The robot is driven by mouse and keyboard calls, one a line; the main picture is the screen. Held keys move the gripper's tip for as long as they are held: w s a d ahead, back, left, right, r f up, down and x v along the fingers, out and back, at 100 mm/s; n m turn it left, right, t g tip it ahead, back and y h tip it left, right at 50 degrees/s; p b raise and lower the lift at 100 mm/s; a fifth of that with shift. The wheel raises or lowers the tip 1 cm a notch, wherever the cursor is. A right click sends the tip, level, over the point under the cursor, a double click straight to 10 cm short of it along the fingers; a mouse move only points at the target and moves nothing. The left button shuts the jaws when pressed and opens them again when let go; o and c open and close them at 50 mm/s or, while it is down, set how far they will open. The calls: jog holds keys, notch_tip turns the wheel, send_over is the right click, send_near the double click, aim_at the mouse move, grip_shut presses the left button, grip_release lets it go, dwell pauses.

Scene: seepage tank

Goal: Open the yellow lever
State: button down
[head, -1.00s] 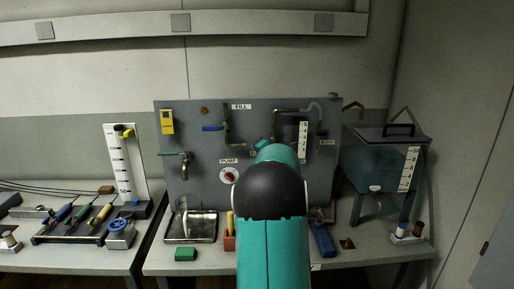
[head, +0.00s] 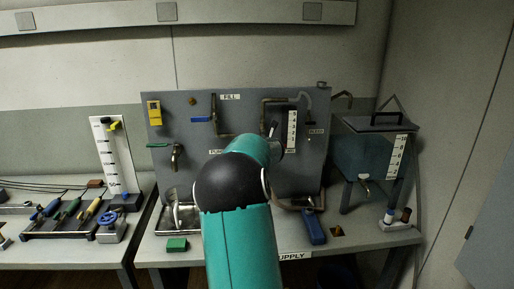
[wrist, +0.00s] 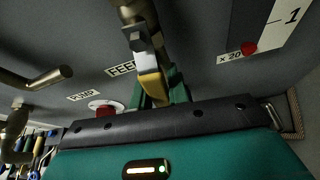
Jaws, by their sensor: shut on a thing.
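The yellow lever (wrist: 150,86) shows in the wrist view, on a dark metal valve (wrist: 138,32) beside the FEED label (wrist: 121,69). My gripper (wrist: 160,92) is shut on the lever, with green fingers on either side of it. The lever points down toward the gripper's palm in this view. In the head view my teal and black arm hides the lever and my gripper.
A grey panel (head: 230,115) carries pipes, a green-handled tap (head: 175,157) and a blue handle (head: 200,119). A red knob (wrist: 104,108) is beside the PUMP label. A clear tank (head: 367,158) stands right. A blue object (head: 314,228) lies on the bench.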

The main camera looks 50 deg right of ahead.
jog(key=shift+s+d+n+g+h, duration=0.3)
jog(key=shift+s+d+n+g, duration=0.1)
jog(key=shift+n, duration=0.2)
jog(key=c, duration=1.3)
grip_release()
jog(key=shift+c, duration=0.2)
jog(key=shift+a, duration=0.1)
jog(key=v, duration=1.3)
jog(key=shift+s+a, duration=0.25)
jog(key=shift+s, duration=0.05)
jog(key=shift+r, duration=0.15)
